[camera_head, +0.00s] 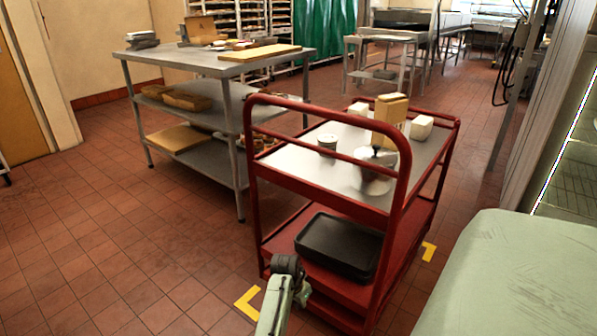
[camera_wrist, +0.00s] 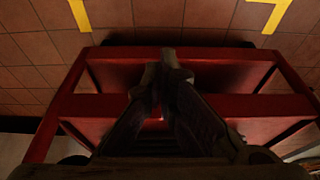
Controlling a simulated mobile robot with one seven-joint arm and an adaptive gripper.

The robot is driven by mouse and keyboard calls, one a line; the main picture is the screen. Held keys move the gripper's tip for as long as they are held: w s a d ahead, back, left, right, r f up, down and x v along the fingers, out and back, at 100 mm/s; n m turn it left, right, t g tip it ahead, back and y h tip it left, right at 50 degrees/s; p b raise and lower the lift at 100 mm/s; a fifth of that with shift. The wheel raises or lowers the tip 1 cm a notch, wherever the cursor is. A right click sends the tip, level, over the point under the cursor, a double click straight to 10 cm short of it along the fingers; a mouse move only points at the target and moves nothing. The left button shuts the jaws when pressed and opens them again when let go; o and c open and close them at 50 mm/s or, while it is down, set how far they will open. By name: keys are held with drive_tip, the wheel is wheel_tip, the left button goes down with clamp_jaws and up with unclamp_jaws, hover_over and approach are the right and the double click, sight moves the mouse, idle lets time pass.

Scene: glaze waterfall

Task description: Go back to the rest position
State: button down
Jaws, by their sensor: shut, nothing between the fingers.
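My gripper (camera_wrist: 166,62) shows in the wrist view with its two dark fingers together and nothing between them. The fingers overlap the red bars of the cart (camera_wrist: 225,55) in that view; I cannot tell whether they touch. In the head view my pale green arm rises from the bottom edge to a dark joint in front of the near end of the red cart (camera_head: 252,170). The gripper's fingertips cannot be made out there.
The cart's top holds a metal pot (camera_head: 375,170), a small cup (camera_head: 327,144), a tan carton (camera_head: 390,121) and white boxes. A black tray (camera_head: 338,247) lies on its lower shelf. A steel table (camera_head: 185,60) stands behind left. The left floor (camera_head: 90,240) is clear.

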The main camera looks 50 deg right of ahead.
drive_tip(key=shift+v, duration=1.75)
